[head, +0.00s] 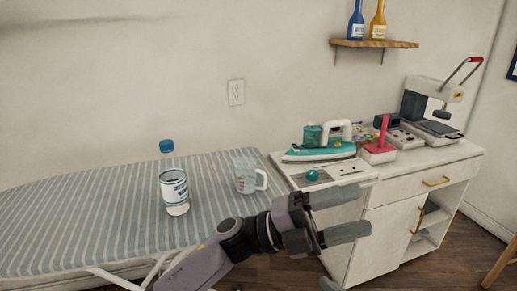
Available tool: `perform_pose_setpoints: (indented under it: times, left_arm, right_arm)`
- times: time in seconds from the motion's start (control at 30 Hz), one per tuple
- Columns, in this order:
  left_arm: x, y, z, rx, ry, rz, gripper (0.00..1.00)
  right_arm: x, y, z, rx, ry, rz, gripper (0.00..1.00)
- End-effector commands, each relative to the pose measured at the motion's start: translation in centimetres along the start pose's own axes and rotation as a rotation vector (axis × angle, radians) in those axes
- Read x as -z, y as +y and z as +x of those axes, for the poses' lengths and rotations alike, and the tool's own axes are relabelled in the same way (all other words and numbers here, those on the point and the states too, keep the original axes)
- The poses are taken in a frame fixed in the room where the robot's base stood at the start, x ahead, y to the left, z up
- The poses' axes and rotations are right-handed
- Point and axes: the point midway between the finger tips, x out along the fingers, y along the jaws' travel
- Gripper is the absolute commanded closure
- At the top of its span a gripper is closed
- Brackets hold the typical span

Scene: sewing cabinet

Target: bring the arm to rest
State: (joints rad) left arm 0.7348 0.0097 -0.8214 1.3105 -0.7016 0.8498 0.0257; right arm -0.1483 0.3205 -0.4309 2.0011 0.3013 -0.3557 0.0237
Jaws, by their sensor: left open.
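My left arm comes in from the bottom of the head view, and its gripper (352,214) is open and empty. The two grey fingers point right, in front of the white cabinet (388,240) and right of the ironing board (95,222). The gripper appears apart from every object.
A bottle with a blue cap (174,190) and a clear measuring cup (247,175) stand on the striped board. A teal iron (320,150), a red-handled item (380,147) and a press (437,108) stand on the cabinet. Floor shows at lower right.

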Motion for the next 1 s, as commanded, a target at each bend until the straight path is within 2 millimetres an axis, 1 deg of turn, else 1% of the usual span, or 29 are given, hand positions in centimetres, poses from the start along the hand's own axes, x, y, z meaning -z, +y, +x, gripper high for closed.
perform_pose_setpoints:
  times: [0.03,0.17,0.27,0.3,0.37,0.4,0.43,0.53,0.57,0.6,0.67,0.7,0.77,0.8,0.87,0.9,1.0]
  left_arm:
    - [-0.6,0.4,-1.4,0.066,-0.084,-0.059,0.37]
    - [-2.2,1.2,-5.5,0.211,-0.299,-0.198,0.37]
    - [-3.2,2.5,-9.4,0.305,-0.471,-0.310,0.37]
    - [-3.5,3.2,-11.1,0.340,-0.540,-0.355,0.37]
    - [-3.6,4.4,-13.8,0.387,-0.644,-0.423,0.37]
    - [-3.6,5.3,-15.6,0.415,-0.715,-0.469,0.37]
    - [-3.5,6.0,-17.0,0.436,-0.767,-0.504,0.37]
    - [-2.7,8.7,-21.9,0.495,-0.942,-0.619,0.37]
    - [-2.2,9.6,-23.3,0.510,-0.994,-0.654,0.37]
    - [-1.5,10.7,-25.2,0.528,-1.064,-0.700,0.37]
    - [-0.2,12.6,-28.1,0.552,-1.168,-0.771,0.37]
    - [0.9,13.7,-30.0,0.565,-1.236,-0.816,0.37]
    - [2.8,15.5,-32.7,0.582,-1.339,-0.886,0.37]
    - [4.2,16.7,-34.4,0.590,-1.406,-0.932,0.37]
    - [6.6,18.3,-36.8,0.600,-1.503,-1.000,0.37]
    - [8.1,19.2,-38.2,0.603,-1.562,-1.041,0.37]
    - [11.8,21.1,-41.0,0.605,-1.690,-1.130,0.37]
  right_arm:
    - [-1.0,0.2,-0.4,-0.017,-0.018,0.008,0.00]
    - [-3.2,0.9,-1.4,-0.059,-0.057,0.019,0.00]
    - [-4.9,1.3,-2.3,-0.091,-0.090,0.026,0.00]
    - [-5.6,1.5,-2.6,-0.104,-0.103,0.028,0.00]
    - [-6.7,1.8,-3.2,-0.123,-0.124,0.033,0.00]
    - [-7.4,1.9,-3.7,-0.136,-0.138,0.034,0.00]
    - [-7.9,2.0,-4.0,-0.146,-0.149,0.035,0.00]
    - [-9.7,2.4,-5.2,-0.177,-0.186,0.040,0.00]
    - [-10.2,2.5,-5.5,-0.186,-0.197,0.041,0.00]
    - [-10.9,2.6,-6.0,-0.198,-0.213,0.043,0.00]
    - [-12.0,2.8,-6.8,-0.217,-0.237,0.044,0.00]
    - [-12.7,2.9,-7.4,-0.229,-0.253,0.046,0.00]
    - [-13.7,3.0,-8.2,-0.247,-0.278,0.047,0.00]
    - [-14.4,3.1,-8.8,-0.259,-0.296,0.047,0.00]
    - [-15.5,3.2,-9.7,-0.276,-0.321,0.048,0.00]
    - [-16.1,3.3,-10.3,-0.286,-0.336,0.048,0.00]
    - [-17.4,3.5,-11.6,-0.308,-0.371,0.047,0.00]
